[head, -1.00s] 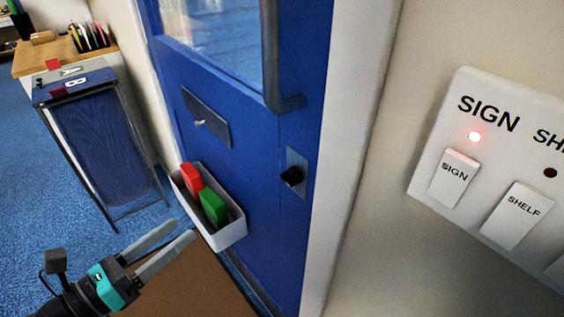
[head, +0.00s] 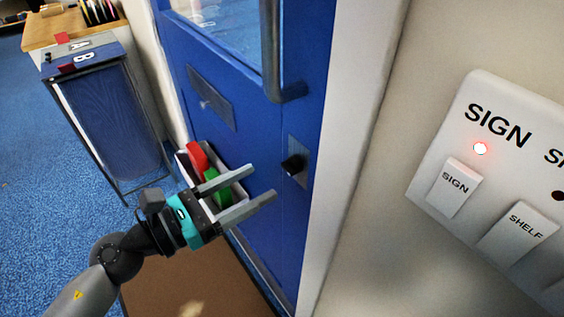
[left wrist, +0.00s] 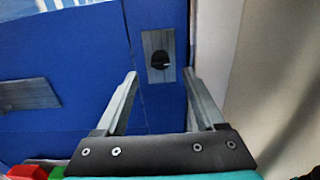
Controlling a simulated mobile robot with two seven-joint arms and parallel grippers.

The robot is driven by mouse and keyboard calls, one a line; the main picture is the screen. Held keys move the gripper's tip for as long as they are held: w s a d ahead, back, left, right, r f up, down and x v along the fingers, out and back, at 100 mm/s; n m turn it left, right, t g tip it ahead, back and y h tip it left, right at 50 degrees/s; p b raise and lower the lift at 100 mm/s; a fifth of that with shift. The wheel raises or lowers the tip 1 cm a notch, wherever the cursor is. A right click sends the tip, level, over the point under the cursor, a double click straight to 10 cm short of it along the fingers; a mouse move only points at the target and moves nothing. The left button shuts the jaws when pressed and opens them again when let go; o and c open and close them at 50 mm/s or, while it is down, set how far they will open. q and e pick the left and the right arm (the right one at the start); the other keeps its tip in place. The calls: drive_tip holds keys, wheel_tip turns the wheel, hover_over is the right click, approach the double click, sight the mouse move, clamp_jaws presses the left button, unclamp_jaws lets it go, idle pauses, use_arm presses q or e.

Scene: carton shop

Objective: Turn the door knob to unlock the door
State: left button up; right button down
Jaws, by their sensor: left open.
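The black door knob (head: 292,165) sits on a grey plate on the blue door (head: 246,146). In the left wrist view the knob (left wrist: 160,60) shows beyond and between the fingertips. My left gripper (head: 262,182) is open and empty, its fingers pointing right toward the knob, apart from it. In the left wrist view both fingers of the left gripper (left wrist: 160,74) stand wide apart with nothing between them. The right gripper is not in view.
A white bin (head: 183,169) with a red and a green block is on the door, partly behind my gripper. A switch panel (head: 480,160) with a lit SIGN lamp is on the right wall. A vertical door handle (head: 271,60) is above the knob. A blue-sided stand (head: 108,115) is at left.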

sight(290, 165)
use_arm(q)
drive_tip(key=p+x, duration=0.1)
drive_tip(key=x, duration=0.5)
drive_tip(key=shift+w+d, duration=0.25)
drive_tip(key=shift+c, duration=0.3)
clamp_jaws()
